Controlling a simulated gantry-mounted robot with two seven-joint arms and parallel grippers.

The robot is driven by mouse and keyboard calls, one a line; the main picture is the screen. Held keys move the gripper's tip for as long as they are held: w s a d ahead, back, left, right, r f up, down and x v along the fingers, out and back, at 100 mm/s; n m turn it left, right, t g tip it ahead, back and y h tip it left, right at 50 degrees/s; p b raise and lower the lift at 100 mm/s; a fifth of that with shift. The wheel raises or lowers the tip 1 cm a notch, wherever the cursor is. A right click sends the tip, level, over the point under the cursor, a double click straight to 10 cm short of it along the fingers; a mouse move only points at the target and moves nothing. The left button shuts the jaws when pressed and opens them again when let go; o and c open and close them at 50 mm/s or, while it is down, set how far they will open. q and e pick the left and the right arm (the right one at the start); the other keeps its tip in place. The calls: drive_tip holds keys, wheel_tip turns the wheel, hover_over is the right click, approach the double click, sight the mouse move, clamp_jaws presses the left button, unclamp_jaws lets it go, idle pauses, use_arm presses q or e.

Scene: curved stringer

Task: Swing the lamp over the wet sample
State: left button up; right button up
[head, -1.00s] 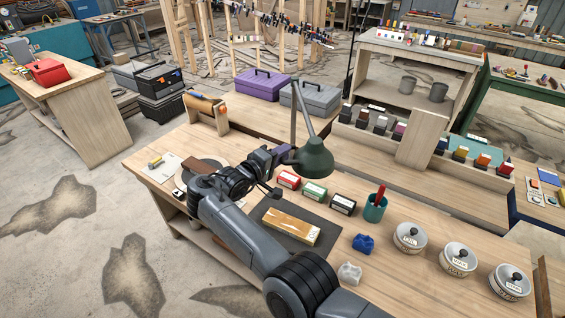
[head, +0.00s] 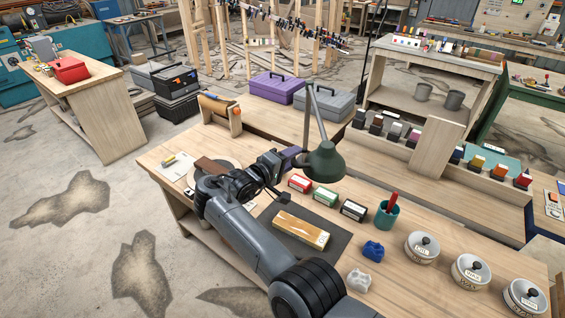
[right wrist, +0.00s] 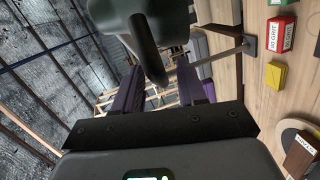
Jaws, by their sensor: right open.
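The lamp has a dark green shade (head: 325,163) on a grey jointed arm, standing above the bench behind the sample. In the head view the shade appears up and to the right of the sample, near the small boxes. The sample, a light wood block with a pale stain (head: 301,229), lies on a dark mat (head: 330,246). My right gripper (head: 296,157) is open beside the shade's left side. In the right wrist view the purple fingers (right wrist: 165,95) stand apart, with the dark green lamp part (right wrist: 147,48) beyond and between them. Contact cannot be told. My left gripper is out of view.
Red, green and black boxes (head: 326,196) stand behind the mat. A teal cup (head: 386,216), a blue lump (head: 373,251), a white lump (head: 360,280) and lidded tins (head: 470,270) are to the right. A round disc and a brown block lie under my forearm.

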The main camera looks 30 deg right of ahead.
drive_tip(key=p+v, duration=0.6)
drive_tip(key=v, duration=0.4)
drive_tip(key=shift+a, duration=0.4)
idle(0.4)
